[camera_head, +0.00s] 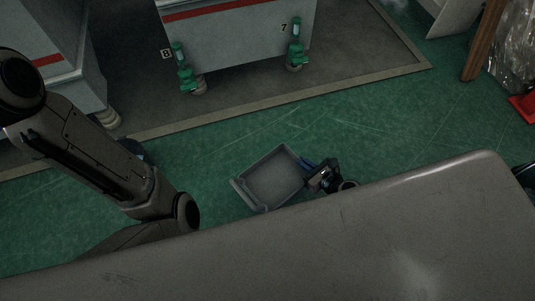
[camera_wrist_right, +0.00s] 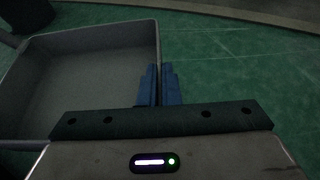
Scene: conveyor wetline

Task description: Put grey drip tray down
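The grey drip tray (camera_head: 268,182) is a shallow, empty rectangular tray over the green floor, in the middle of the head view. It also shows at the left of the wrist view (camera_wrist_right: 85,80). My right gripper (camera_head: 306,164) is at the tray's right side. In the wrist view its blue fingers (camera_wrist_right: 159,85) are close together on the tray's right wall, which runs between them. I cannot tell whether the tray's underside touches the floor. My left arm comes in from the left, and its gripper is out of view.
A large grey surface (camera_head: 400,225) with a rounded corner fills the bottom and hides part of my right arm. A machine (camera_head: 240,40) with green valves (camera_head: 185,70) stands at the back. The green floor (camera_head: 380,125) between is clear. A red object (camera_head: 524,106) is at right.

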